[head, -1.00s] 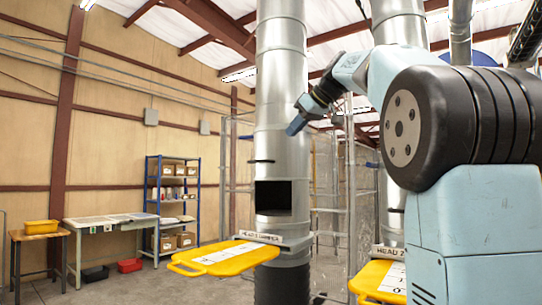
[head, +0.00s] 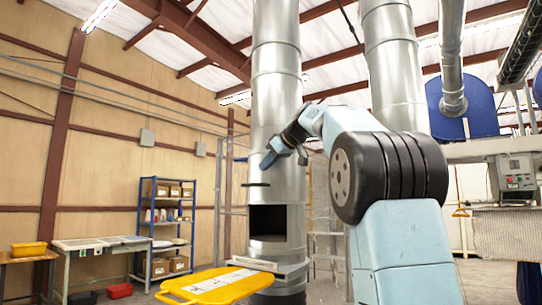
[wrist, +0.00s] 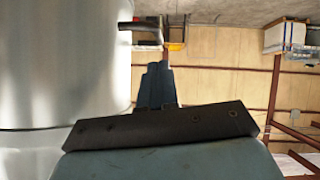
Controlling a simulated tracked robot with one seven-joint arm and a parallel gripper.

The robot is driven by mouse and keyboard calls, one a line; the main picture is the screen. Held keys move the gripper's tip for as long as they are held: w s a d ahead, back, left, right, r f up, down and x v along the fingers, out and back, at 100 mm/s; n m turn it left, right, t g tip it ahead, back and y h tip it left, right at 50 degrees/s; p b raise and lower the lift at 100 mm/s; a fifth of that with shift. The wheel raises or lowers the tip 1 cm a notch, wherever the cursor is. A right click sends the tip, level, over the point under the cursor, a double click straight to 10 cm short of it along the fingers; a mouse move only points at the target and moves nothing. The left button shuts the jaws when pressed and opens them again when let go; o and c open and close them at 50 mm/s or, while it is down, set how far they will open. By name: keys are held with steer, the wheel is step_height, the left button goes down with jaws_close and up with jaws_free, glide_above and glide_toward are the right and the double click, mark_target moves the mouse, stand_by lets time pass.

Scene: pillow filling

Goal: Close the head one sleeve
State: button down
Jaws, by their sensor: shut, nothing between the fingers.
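The head one column is a tall silver metal pipe (head: 276,90) left of centre in the head view, and it fills the left of the wrist view (wrist: 60,70). A dark rectangular opening (head: 268,220) shows in its front. A short dark bar handle (head: 257,185) sticks out just above the opening. It also shows in the wrist view (wrist: 140,26), beyond the fingertips. My gripper (head: 268,162) is shut and empty, just above and slightly right of the handle in the head view. Its fingers also show in the wrist view (wrist: 155,82), beside the pipe and apart from the handle.
A second silver pipe (head: 395,65) stands to the right, partly behind my arm. A blue shelf (head: 167,230), a table (head: 100,245) and a control box (head: 513,175) stand farther off. The floor at left is partly free.

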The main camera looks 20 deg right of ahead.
steer(key=shift+w+f, duration=0.25)
steer(key=shift+f, duration=0.7)
steer(key=shift+w+f, duration=0.25)
steer(key=shift+f, duration=0.7)
